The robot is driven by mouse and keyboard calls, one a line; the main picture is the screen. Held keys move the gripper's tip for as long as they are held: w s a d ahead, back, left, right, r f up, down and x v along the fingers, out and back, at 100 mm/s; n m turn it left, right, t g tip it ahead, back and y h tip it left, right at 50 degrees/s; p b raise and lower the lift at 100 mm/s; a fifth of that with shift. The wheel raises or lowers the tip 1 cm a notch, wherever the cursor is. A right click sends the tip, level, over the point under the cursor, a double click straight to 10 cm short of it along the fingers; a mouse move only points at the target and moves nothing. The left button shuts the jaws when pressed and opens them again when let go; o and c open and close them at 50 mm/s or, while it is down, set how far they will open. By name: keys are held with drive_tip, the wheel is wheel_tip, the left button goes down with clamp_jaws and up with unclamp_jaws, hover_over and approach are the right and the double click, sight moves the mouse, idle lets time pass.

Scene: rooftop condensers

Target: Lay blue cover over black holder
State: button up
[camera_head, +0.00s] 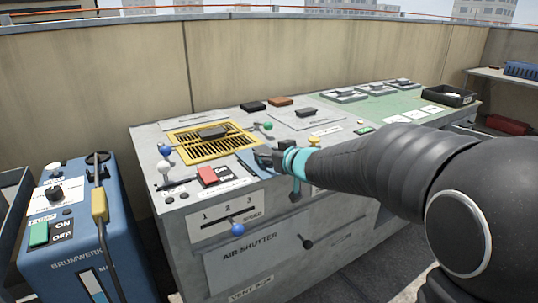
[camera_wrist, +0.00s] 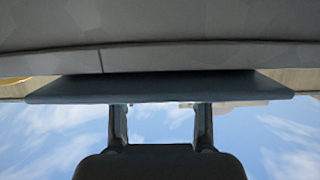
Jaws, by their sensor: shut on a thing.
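The blue cover (camera_head: 250,164) is a flat blue sheet at the front of the grey console top, partly hidden by my gripper (camera_head: 272,157). In the wrist view, a dark blue-grey flat plate (camera_wrist: 160,91) spans the tips of my gripper (camera_wrist: 160,108), which is shut on it. I cannot tell whether the cover touches the console. A small black block (camera_head: 253,106), which looks like the black holder, sits at the back of the console top, beyond my gripper.
A yellow grille (camera_head: 190,149) with a dark handle-like piece lies left of my gripper. Knobs with blue, green and white balls stand around it. A red switch (camera_head: 208,176) is at the front. A black tray (camera_head: 449,95) is at the far right. A blue machine (camera_head: 75,235) stands left.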

drive_tip(key=o, duration=1.4)
